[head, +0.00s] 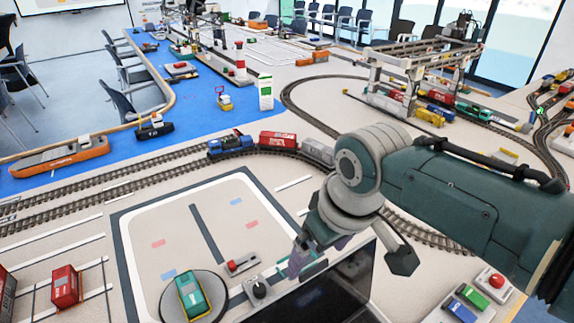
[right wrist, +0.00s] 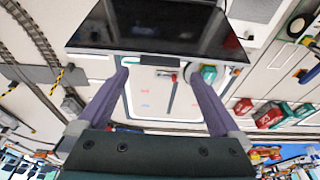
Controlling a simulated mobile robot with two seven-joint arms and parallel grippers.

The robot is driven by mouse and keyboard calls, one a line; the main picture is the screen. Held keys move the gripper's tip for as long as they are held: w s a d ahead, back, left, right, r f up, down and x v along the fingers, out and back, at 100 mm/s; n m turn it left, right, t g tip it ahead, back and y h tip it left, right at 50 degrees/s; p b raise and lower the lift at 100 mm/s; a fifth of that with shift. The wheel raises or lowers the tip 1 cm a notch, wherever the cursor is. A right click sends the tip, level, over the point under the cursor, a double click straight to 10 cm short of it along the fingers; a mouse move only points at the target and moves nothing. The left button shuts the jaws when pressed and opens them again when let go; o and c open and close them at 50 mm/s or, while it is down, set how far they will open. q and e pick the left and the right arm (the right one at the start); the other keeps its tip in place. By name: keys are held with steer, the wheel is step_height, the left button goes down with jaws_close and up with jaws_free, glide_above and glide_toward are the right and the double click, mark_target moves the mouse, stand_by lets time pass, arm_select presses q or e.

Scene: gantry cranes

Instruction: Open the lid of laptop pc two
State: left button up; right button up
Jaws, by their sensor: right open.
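A laptop with a dark screen (head: 352,287) stands at the bottom centre of the head view, cut off by the lower edge. Its lid looks raised at a tilt; I cannot tell how far, nor read any number on it. The dark panel also shows across the top of the right wrist view (right wrist: 150,32). My right gripper (head: 312,256) is open and empty, with its purple fingers at the laptop's far upper edge in the head view. In the right wrist view the gripper (right wrist: 157,70) spreads below the panel's edge; contact cannot be told. My left gripper is not in view.
A round turntable (head: 217,304) with a green toy vehicle (head: 194,294), a black knob (head: 260,288) and a red button (head: 233,266) sit left of the laptop. A red-button box (head: 494,282) stands at right. Train tracks (head: 120,185) run behind. The marked mat (head: 170,225) is mostly clear.

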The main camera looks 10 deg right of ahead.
steer(key=p+v, duration=0.1)
steer(key=v, duration=0.5)
steer(key=shift+r+p, duration=0.3)
steer(key=shift+s, duration=0.1)
steer(key=s+d+r+m, duration=0.1)
steer(key=s+d+r, duration=0.2)
steer(key=s, duration=0.8)
steer(key=s+d+r+m, duration=0.1)
steer(key=s+d+r, duration=0.2)
steer(key=s, duration=0.7)
step_height(320, 180, up, 24)
steer(key=p, duration=2.4)
steer(key=shift+a+f+t+h, duration=0.2)
steer(key=shift+a+t+h, duration=0.1)
steer(key=shift+t+h, duration=0.1)
